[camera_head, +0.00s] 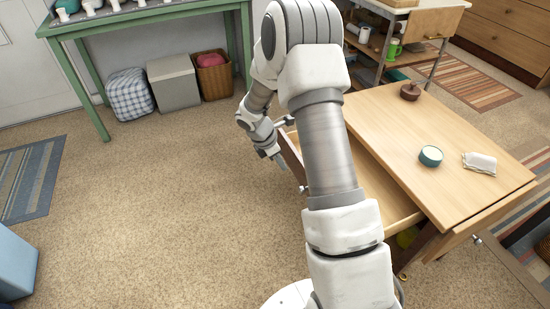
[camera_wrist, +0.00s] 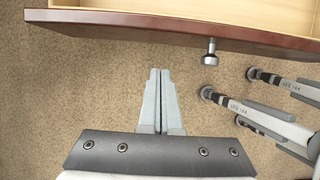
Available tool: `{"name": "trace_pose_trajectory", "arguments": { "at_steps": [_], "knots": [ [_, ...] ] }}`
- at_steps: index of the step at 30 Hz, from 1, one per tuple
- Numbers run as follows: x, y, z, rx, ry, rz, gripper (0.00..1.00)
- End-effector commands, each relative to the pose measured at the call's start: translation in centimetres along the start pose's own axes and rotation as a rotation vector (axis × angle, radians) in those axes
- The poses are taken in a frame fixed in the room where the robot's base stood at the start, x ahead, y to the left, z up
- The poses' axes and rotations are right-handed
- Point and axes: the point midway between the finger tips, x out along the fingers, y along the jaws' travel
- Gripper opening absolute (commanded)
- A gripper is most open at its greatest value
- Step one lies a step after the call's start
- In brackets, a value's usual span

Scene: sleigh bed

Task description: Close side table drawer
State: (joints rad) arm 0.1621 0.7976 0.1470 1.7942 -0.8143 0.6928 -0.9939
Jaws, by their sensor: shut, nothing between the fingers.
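The side table (camera_head: 400,110) has a light wooden top and stands at the right of the head view. Its drawer (camera_head: 385,195) is pulled out toward the left, and my arm covers part of it. In the wrist view the drawer's dark red-brown front (camera_wrist: 130,24) runs across the top, with a round metal knob (camera_wrist: 210,55) on it. My gripper (camera_wrist: 160,75) is shut and empty. Its fingertips point at the drawer front, apart from it, left of the knob. In the head view my gripper (camera_head: 281,162) is beside the drawer front.
A green cup (camera_head: 430,156), a white item (camera_head: 480,163) and a brown pot (camera_head: 410,91) sit on the tabletop. Carpet left of the drawer is clear. Grey metal legs (camera_wrist: 270,110) show in the wrist view.

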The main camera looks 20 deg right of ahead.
Motion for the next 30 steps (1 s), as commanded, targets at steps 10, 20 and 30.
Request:
{"name": "trace_pose_trajectory", "arguments": {
  "at_steps": [10, 20, 30],
  "knots": [
    [1.1, 0.0, 3.6, 0.003, -0.001, 0.002, 0.0],
    [1.0, 0.0, 3.7, 0.003, -0.001, 0.002, 0.0],
    [2.1, -0.1, 7.4, 0.008, -0.002, -0.002, 0.0]
  ]
}}
